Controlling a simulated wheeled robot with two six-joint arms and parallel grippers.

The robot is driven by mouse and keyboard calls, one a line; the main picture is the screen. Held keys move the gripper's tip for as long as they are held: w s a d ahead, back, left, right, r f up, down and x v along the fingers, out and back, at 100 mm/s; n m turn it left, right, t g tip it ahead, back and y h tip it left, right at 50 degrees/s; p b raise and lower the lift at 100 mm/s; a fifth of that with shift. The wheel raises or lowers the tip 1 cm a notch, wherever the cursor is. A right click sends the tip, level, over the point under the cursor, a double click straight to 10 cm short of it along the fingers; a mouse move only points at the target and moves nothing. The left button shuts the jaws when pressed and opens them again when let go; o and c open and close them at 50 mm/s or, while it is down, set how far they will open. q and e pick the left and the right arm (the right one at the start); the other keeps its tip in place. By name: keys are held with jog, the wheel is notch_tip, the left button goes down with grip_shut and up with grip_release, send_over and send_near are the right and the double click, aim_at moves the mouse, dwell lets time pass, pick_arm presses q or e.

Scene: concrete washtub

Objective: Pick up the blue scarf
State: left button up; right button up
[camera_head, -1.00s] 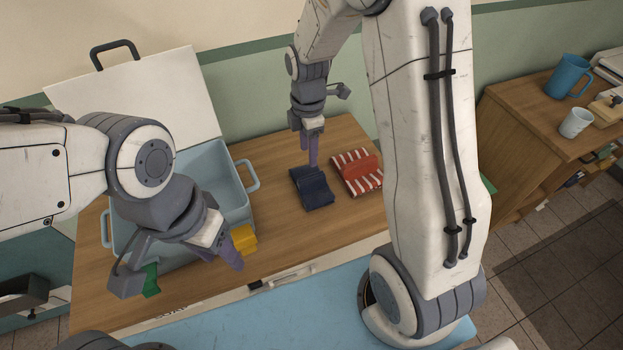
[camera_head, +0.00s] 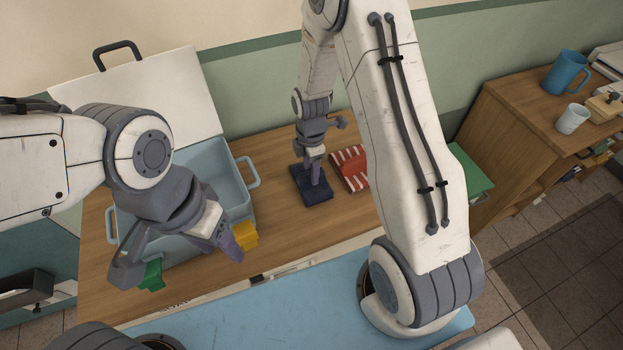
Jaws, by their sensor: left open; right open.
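The dark blue scarf (camera_head: 311,196) lies folded on the wooden table, right of the washtub. My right gripper (camera_head: 316,182) points down over the scarf, with its fingertips at or just above the cloth. It is open, and I cannot tell whether the fingers touch the scarf. My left gripper (camera_head: 232,250) is open and empty at the front left, by the tub's near right corner, well apart from the scarf.
A light blue tub (camera_head: 222,172) with a raised white lid (camera_head: 150,95) stands left. A red-and-white striped cloth (camera_head: 351,166) lies right beside the scarf, partly hidden by my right arm. Yellow (camera_head: 245,234) and green (camera_head: 151,276) pieces sit near my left gripper.

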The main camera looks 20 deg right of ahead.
grip_shut()
dwell(1.3)
